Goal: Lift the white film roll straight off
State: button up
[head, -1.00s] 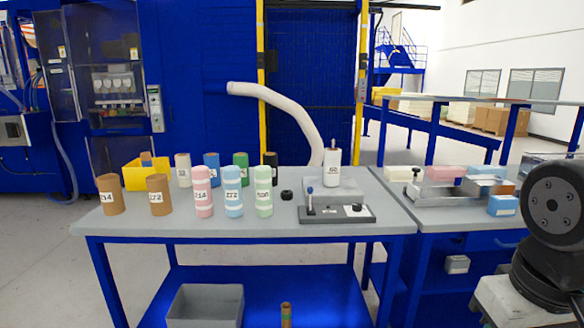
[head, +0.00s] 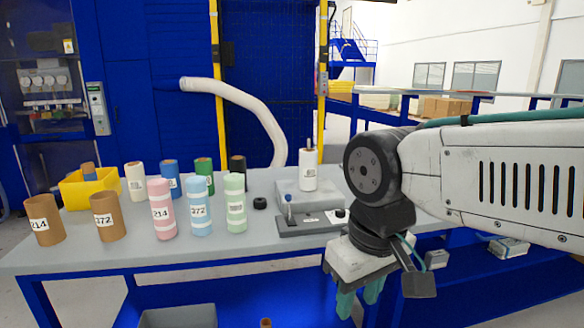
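Pink (head: 162,209), blue (head: 199,206) and green (head: 235,203) rolls stand left of the fixture. A small black ring (head: 260,203) lies beside the fixture.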

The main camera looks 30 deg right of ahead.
aim_at(308, 162)
jog(key=z, duration=0.25)
jog(key=i, duration=0.6)
jog(key=z, duration=0.9)
jog(key=i, duration=0.4)
jog(key=z, duration=0.45)
